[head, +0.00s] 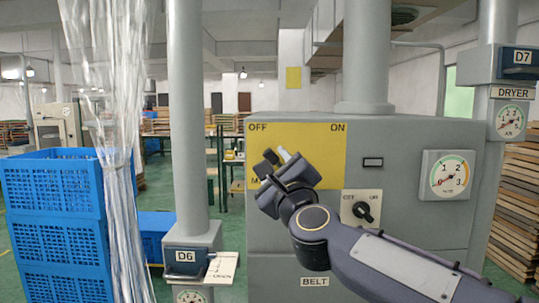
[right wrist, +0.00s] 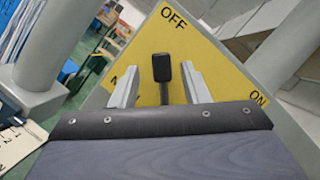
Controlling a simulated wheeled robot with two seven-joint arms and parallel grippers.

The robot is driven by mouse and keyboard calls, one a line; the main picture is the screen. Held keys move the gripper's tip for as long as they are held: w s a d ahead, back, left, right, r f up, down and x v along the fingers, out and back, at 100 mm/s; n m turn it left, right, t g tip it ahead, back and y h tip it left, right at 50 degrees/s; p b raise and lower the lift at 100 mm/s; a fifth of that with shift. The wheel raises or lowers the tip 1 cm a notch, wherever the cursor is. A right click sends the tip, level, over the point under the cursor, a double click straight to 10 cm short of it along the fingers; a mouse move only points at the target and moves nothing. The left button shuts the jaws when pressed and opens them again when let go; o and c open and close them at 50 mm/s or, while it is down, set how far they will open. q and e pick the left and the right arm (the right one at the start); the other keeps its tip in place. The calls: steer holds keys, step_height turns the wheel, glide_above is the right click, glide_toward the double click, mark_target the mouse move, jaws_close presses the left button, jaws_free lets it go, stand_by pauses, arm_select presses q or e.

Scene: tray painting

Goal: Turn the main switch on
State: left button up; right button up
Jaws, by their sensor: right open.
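The main switch is a lever with a black handle (right wrist: 162,68) on a yellow plate (head: 325,148) marked OFF at left and ON at right. The handle also shows in the head view (head: 271,156), leaning to the OFF side. My right gripper (head: 277,163) is open at the plate. In the right wrist view its two pale fingers stand on either side of the handle, with a visible gap on each side. The lettering low on the plate is mostly hidden by the gripper. My left gripper is not in view.
A small black OFF/ON knob (head: 363,212) sits below the plate, near my right arm. A round gauge (head: 447,177) is to its right. The D6 box (head: 186,258) and its pipe (head: 187,110) stand left. Blue crates (head: 55,220) and a clear plastic curtain (head: 115,130) are further left.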

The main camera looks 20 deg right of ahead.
mark_target(272, 158)
steer(key=shift+p+x, duration=0.45)
steer(key=shift+x, duration=1.5)
steer(key=shift+d, duration=0.1)
steer(key=shift+s, duration=0.1)
jaws_close()
